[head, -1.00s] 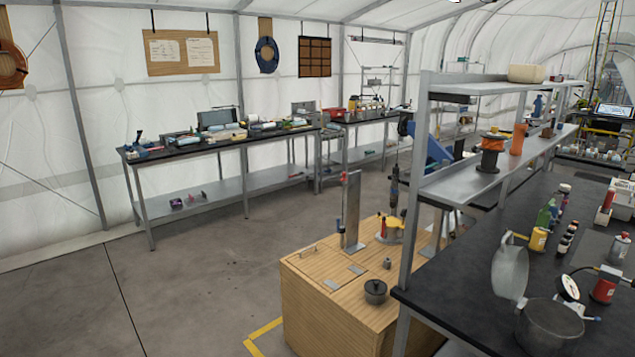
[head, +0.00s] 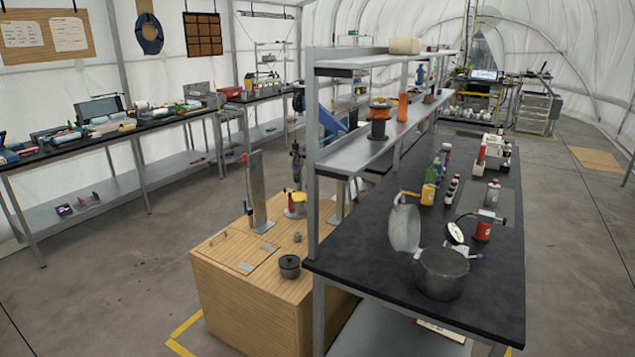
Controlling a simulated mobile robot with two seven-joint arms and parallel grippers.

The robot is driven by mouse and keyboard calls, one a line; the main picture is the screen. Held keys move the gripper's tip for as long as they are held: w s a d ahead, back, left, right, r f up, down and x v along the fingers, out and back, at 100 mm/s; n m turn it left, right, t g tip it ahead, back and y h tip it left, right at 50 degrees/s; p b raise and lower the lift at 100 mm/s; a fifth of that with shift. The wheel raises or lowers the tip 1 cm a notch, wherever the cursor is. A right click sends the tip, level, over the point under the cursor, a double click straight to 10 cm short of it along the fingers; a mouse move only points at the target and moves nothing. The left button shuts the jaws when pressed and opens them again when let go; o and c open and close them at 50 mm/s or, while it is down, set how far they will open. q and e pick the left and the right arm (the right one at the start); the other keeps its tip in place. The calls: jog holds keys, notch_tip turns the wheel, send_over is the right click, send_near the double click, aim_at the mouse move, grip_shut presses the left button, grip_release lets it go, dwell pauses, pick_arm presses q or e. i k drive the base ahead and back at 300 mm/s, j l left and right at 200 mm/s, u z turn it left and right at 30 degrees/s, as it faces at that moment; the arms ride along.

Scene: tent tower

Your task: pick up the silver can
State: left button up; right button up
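A small silver-grey can (head: 492,193) stands upright on the black-topped bench (head: 370,250) in the right half of the head view. It is small here, so its details are hard to tell. It stands behind a red canister (head: 484,229) with a dark fitting on top. Neither of my grippers is in view.
A large grey pot (head: 442,275), its lid (head: 405,228) and a dial gauge (head: 454,233) sit near the bench's front. Bottles and a yellow can (head: 428,195) line its left side, below a metal shelf (head: 375,145). A wooden cabinet (head: 235,300) adjoins the bench. Floor (head: 575,230) right of the bench is clear.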

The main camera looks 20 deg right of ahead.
aim_at(491, 197)
jog(key=z, duration=2.25)
jog(key=i+l+z, duration=0.15)
jog(key=z, duration=0.2)
jog(key=i+l+z, duration=0.1)
jog(key=i+z, duration=0.45)
jog(key=z, duration=0.15)
jog(key=i+u, duration=0.15)
jog(key=i, duration=0.35)
jog(key=i+l+u, duration=0.1)
jog(key=i, duration=0.45)
jog(key=i+l+u, duration=0.15)
jog(key=i, duration=0.35)
jog(key=i+j+u, duration=0.1)
jog(key=i+u, duration=0.6)
jog(key=i, duration=0.2)
jog(key=i+l+u, duration=0.2)
jog(key=i+u, duration=0.15)
jog(key=i, duration=0.85)
jog(key=i+j+z, duration=0.1)
jog(key=i, duration=0.75)
